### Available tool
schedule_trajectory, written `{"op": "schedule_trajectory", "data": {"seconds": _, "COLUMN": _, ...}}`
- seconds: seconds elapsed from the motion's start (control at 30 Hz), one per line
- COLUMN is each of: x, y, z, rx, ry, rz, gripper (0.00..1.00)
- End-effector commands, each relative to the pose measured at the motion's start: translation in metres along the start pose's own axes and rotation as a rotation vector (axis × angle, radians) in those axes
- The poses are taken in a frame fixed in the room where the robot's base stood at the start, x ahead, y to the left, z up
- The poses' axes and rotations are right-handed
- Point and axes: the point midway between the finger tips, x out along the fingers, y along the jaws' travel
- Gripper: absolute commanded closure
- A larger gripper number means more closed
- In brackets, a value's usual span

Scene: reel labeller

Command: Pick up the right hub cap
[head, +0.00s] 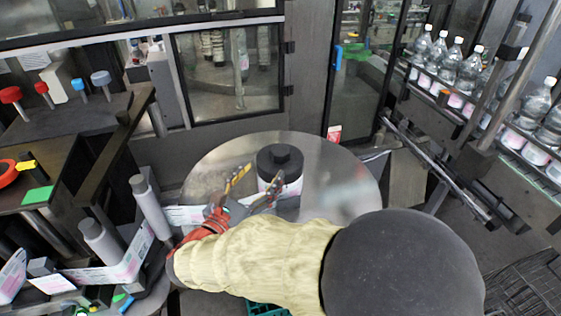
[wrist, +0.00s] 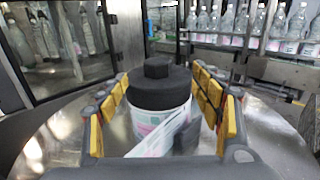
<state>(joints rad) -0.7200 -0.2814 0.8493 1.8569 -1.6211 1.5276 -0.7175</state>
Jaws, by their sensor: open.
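The right hub cap (head: 280,158) is a black disc with a raised central knob. It sits on top of a white-and-pink label reel (head: 291,187) on the round steel table. In the wrist view the cap (wrist: 158,85) is centred ahead, with the reel (wrist: 150,122) under it and a loose label strip (wrist: 160,140) trailing toward me. My gripper (head: 262,176) is open and empty. Its yellow-padded fingers show on either side of the cap and reel in the wrist view. I cannot tell whether they touch. My arm hides the table's near side.
The round steel table (head: 215,160) is otherwise mostly bare. Grey rollers (head: 150,205) with a label web (head: 130,262) stand at left, beside a bench with coloured knobs (head: 42,88). Bottles (head: 470,68) line a conveyor at right. A glazed machine front (head: 230,70) stands behind.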

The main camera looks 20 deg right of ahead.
Motion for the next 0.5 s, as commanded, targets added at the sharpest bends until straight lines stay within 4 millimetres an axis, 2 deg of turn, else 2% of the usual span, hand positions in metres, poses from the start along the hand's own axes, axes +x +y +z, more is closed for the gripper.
{"op": "schedule_trajectory", "data": {"seconds": 0.3, "x": 0.05, "y": -0.001, "z": -0.001, "rx": 0.001, "ry": -0.001, "rz": -0.004, "gripper": 0.34}}
{"op": "schedule_trajectory", "data": {"seconds": 0.5, "x": 0.065, "y": 0.0, "z": -0.001, "rx": 0.001, "ry": 0.0, "rz": -0.002, "gripper": 0.34}}
